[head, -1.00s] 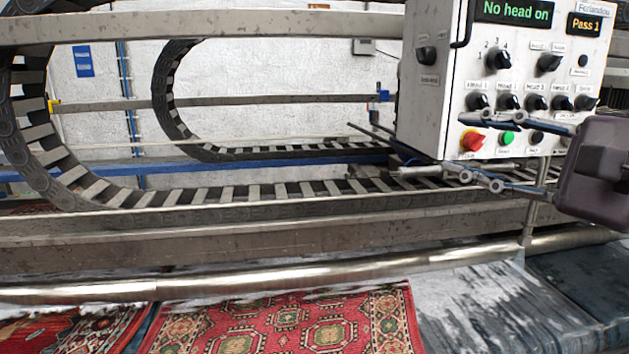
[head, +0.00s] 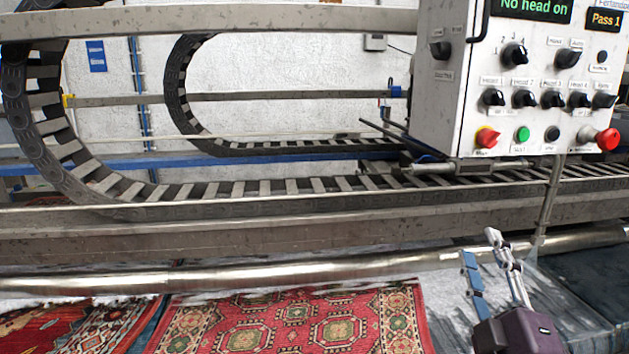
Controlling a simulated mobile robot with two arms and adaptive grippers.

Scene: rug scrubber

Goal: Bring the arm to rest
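My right gripper (head: 482,247) is at the lower right of the head view, its fingers pointing up. The two fingers stand apart with nothing between them, so it is open and empty. It is below the white control box (head: 530,80) and in front of the metal roller (head: 300,274), over the wet floor area right of the red rug. It appears clear of the box's knobs and buttons. My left gripper is out of view.
The box carries black knobs, a red knob (head: 487,138), a green button (head: 522,134) and a red mushroom button (head: 608,139). Its displays read "No head on" and "Pass 1". Black cable chains (head: 250,190) run along the beam. A red patterned rug (head: 300,325) lies below.

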